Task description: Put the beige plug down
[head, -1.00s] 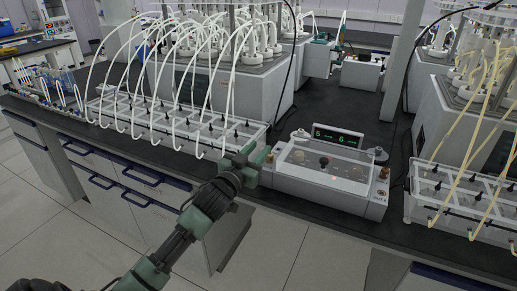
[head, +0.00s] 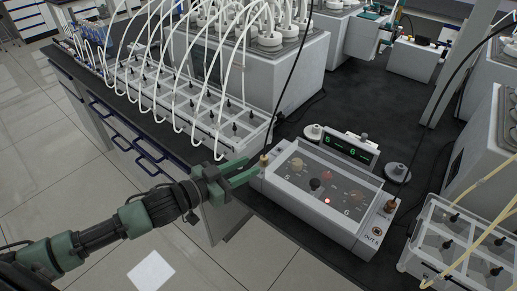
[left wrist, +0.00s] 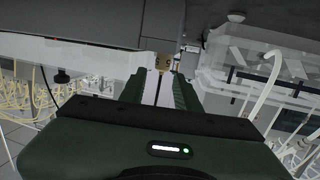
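The beige plug (head: 264,159) is upright at the left end of the white control box (head: 305,212), with a thin black cable running up from its top. My left gripper (head: 256,165) reaches in from the left, with its green fingertips right beside the plug. In the left wrist view a brass-coloured piece (left wrist: 163,62) shows between the far ends of the fingers (left wrist: 163,72). Whether the fingers press on it or stand slightly apart is unclear. The plug's lower end is partly hidden. My right gripper is not in view.
A lit display (head: 347,149) and a red light are on the box. A brownish plug (head: 390,206) stands at its right end. A clear rack (head: 205,118) with white tubes is close on the left; another rack (head: 440,240) is at right. The dark bench (head: 350,95) behind is mostly free.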

